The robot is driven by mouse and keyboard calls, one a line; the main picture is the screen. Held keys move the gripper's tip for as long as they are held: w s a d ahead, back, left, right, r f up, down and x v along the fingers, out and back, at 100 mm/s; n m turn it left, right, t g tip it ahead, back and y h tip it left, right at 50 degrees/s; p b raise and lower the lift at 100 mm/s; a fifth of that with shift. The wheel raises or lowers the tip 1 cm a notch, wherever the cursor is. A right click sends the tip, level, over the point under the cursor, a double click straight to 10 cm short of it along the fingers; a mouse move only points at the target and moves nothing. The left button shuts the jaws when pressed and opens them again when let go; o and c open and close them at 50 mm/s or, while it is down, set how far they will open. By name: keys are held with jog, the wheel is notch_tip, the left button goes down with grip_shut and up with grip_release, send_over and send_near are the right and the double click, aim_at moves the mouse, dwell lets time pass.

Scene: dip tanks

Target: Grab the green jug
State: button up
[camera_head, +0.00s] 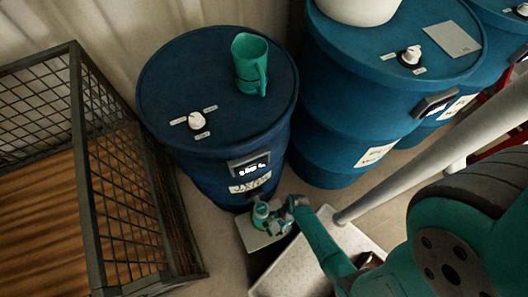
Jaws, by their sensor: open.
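The green jug (249,64) stands upright on the lid of the left blue barrel (165,75), towards the back right of the lid. Its open mouth faces up and its handle is on the lower right side in the picture. My gripper (264,217) is low in front of this barrel, below the lid and well apart from the jug. It shows small, its fingers are hard to make out, and it is open with nothing seen in it.
A white knob (196,120) with small labels sits on the left barrel's lid. A second blue barrel (375,60) stands close on the right, bearing a white round container (358,8) and another knob (411,55). A dark wire-mesh crate (125,200) stands at the left.

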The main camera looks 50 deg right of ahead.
aim_at(269, 230)
jog(key=shift+x, duration=2.75)
grip_shut()
